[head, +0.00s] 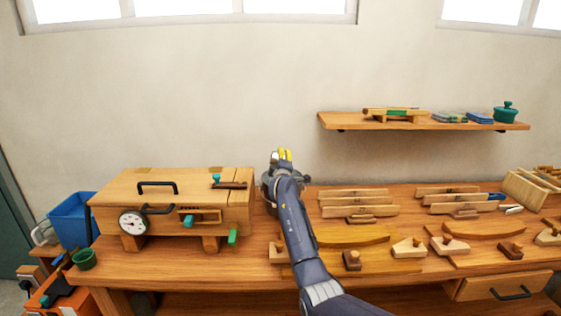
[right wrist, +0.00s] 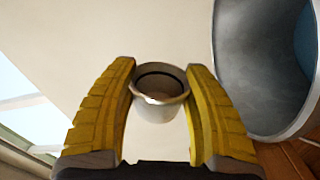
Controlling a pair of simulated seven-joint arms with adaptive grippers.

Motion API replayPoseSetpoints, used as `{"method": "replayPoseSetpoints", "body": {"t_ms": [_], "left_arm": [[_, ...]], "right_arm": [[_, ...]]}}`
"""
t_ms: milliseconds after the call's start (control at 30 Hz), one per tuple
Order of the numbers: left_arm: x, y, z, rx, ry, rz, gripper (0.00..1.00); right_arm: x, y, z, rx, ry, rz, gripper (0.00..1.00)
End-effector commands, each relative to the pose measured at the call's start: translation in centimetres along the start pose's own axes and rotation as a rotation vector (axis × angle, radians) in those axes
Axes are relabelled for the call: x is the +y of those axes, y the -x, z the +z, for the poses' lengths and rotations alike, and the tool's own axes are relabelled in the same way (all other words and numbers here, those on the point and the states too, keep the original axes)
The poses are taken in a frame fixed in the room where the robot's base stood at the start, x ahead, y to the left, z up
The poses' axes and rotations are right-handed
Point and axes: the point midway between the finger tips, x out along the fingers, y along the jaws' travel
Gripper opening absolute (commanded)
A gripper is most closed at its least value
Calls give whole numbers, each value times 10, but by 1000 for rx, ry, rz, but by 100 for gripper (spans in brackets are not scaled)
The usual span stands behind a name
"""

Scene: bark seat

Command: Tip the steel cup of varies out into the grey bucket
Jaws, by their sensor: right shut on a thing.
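My right gripper (head: 284,155) is raised over the back of the bench, with its yellow fingertips pointing up in the head view. In the right wrist view its two yellow fingers (right wrist: 163,110) are shut on the small steel cup (right wrist: 160,106). The cup's mouth and a brownish inside show there; its tilt is hard to tell. The grey bucket (right wrist: 232,110) is large at the right of that view, beside the cup and apart from it. In the head view the bucket (head: 266,188) is mostly hidden behind my right arm. My left gripper is not in view.
A wooden box with a dial (head: 132,222) stands left of the bucket. Wooden slats (head: 352,193) and blocks (head: 352,260) lie to the right on the bench (head: 190,271). A wall shelf (head: 440,124) is at the upper right. A blue bin (head: 70,217) is at far left.

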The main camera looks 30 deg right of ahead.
Motion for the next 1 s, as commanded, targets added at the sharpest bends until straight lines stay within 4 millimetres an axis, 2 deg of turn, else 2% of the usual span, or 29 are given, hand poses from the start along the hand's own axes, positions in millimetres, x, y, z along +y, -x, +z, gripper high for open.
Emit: {"method": "replayPoseSetpoints", "body": {"t_ms": [433, 800, 1000], "left_arm": [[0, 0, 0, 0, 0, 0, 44], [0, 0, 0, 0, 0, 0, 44], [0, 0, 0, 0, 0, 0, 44]], "right_arm": [[1, 0, 0, 1, 21, 0, 17], [7, 0, -21, 1, 292, -14, 17], [5, 0, -23, 0, 411, -20, 17]]}}
